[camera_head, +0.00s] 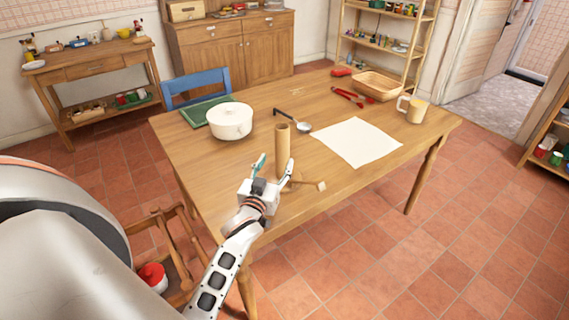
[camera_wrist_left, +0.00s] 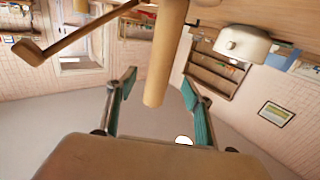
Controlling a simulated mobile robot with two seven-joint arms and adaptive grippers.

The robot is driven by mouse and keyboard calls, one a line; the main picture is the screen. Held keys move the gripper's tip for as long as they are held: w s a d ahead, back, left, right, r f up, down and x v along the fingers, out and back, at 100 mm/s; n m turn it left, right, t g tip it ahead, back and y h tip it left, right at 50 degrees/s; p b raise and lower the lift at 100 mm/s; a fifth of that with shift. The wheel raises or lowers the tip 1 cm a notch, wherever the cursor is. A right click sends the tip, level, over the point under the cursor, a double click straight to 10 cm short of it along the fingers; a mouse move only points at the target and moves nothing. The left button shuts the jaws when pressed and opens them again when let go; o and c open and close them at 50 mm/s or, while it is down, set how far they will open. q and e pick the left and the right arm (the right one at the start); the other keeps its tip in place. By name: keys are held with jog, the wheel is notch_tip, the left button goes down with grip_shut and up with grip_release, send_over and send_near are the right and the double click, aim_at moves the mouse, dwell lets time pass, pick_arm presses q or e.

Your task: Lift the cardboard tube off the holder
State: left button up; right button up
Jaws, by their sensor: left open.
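The cardboard tube (camera_head: 283,145) stands upright near the table's front edge in the head view, its open end up. My left gripper (camera_head: 273,167) is open just in front of its lower part, teal fingers spread. In the left wrist view, which looks upside down, the tube (camera_wrist_left: 165,50) reaches into the space between the open fingers (camera_wrist_left: 158,85), with a visible gap on each side. The tube's foot and a holder under it are hidden or cannot be made out. My right gripper is not in view.
A wooden stick with a block end (camera_head: 320,185) lies right of my gripper. A white pot (camera_head: 230,121), a ladle (camera_head: 303,127), a white sheet (camera_head: 357,141), a mug (camera_head: 415,110) and a basket (camera_head: 377,87) are on the table (camera_head: 215,170). A blue chair (camera_head: 197,83) stands behind.

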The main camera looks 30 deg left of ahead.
aim_at(280, 153)
pick_arm(q)
jog(key=shift+w+a+r, duration=0.2)
jog(key=shift+w+r, duration=0.05)
jog(key=shift+w, duration=0.3)
jog(key=x, duration=0.4)
jog(key=shift+w+a+f, duration=0.1)
jog(key=shift+w+f, duration=0.05)
jog(key=shift+w, duration=0.2)
jog(key=shift+w+a, duration=0.2)
jog(key=shift+w, duration=0.5)
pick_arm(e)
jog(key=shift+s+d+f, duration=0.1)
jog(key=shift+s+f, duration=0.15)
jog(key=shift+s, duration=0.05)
pick_arm(q)
jog(key=shift+c, duration=0.2)
